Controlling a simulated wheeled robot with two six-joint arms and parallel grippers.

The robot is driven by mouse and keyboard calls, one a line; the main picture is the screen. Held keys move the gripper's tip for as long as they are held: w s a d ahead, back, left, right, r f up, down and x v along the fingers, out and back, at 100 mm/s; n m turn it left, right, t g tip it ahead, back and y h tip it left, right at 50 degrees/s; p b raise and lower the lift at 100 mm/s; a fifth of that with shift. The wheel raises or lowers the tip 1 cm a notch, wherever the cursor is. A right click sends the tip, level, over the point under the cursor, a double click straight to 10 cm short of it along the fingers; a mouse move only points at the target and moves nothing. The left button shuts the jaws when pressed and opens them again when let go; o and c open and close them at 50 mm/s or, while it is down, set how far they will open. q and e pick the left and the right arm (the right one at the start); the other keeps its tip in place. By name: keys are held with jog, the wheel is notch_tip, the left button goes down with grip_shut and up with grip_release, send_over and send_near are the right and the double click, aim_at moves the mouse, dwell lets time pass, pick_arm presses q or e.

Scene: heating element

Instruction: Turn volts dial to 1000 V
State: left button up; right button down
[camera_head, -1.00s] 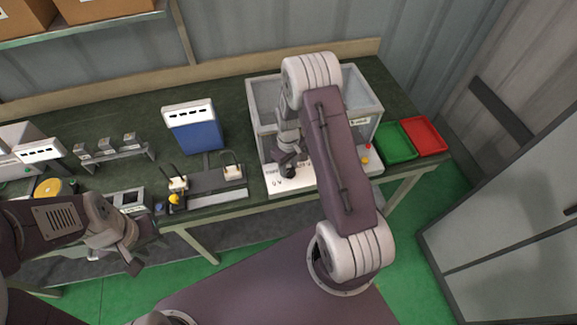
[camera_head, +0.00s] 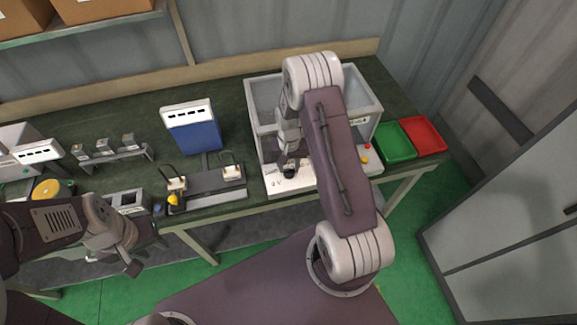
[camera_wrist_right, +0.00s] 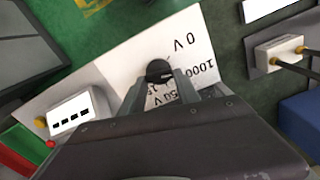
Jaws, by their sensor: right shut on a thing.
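The volts dial is a black round knob (camera_wrist_right: 159,70) on a white panel (camera_wrist_right: 120,55). In the wrist view the panel shows printed marks for 0 V, 1000 V and 50 V, upside down; other marks are partly hidden by my fingers. My right gripper (camera_wrist_right: 159,88) is shut on the dial, with one finger on each side. In the head view the dial (camera_head: 289,173) shows just below my right gripper (camera_head: 289,163), at the front of a clear-walled box (camera_head: 262,90). My left gripper (camera_head: 130,262) hangs off the bench's front edge, away from the dial; its jaw opening is unclear.
A red button (camera_head: 368,146) and a yellow button (camera_head: 364,160) are right of the dial. Green (camera_head: 412,152) and red (camera_head: 441,148) trays lie further right. A blue-fronted meter (camera_head: 193,137) and a slide fixture (camera_head: 215,196) stand to the left.

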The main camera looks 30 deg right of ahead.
aim_at(289, 169)
jog(key=shift+m, duration=1.5)
jog(key=c, duration=0.9)
grip_release()
jog(key=shift+r, duration=0.1)
jog(key=shift+s, duration=0.1)
notch_tip(289, 169, up, 9)
jog(key=shift+b, duration=0.6)
